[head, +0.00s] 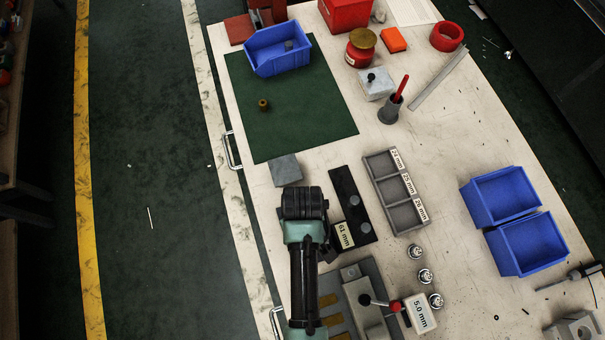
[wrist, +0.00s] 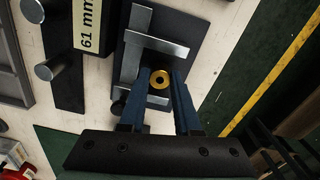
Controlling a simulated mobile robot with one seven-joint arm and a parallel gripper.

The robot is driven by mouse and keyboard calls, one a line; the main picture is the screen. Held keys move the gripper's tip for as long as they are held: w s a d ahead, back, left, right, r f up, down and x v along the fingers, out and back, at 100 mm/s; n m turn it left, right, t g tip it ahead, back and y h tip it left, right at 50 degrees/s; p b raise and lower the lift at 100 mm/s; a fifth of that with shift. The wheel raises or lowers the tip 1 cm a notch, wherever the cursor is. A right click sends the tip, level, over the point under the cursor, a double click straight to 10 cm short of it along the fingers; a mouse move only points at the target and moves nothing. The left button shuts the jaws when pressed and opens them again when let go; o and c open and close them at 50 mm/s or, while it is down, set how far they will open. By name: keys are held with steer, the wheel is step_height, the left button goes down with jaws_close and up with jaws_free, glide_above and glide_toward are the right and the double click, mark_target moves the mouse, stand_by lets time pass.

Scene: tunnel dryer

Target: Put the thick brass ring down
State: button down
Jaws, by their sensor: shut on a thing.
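The thick brass ring (wrist: 160,79) is a small gold ring with a dark hole, seen from above in the wrist view. It sits between the tips of the two blue fingers of my gripper (wrist: 158,86), which is shut on it. Behind it lies a dark plate with grey metal bars (wrist: 155,47); I cannot tell whether the ring touches it. In the head view my arm hides the fingers and the held ring. Another small brass piece (head: 263,104) stands on the green mat (head: 320,120).
A black strip with pegs (head: 346,190) and a 61 mm label block (head: 342,235) lie right of my arm. Beyond are a grey three-compartment tray (head: 385,178) and two blue bins (head: 500,194). A blue bin (head: 262,58) stands on the mat, which has free room.

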steer(key=shift+f, duration=0.2)
steer(key=c, duration=0.6)
jaws_free()
steer(key=shift+f, duration=0.1)
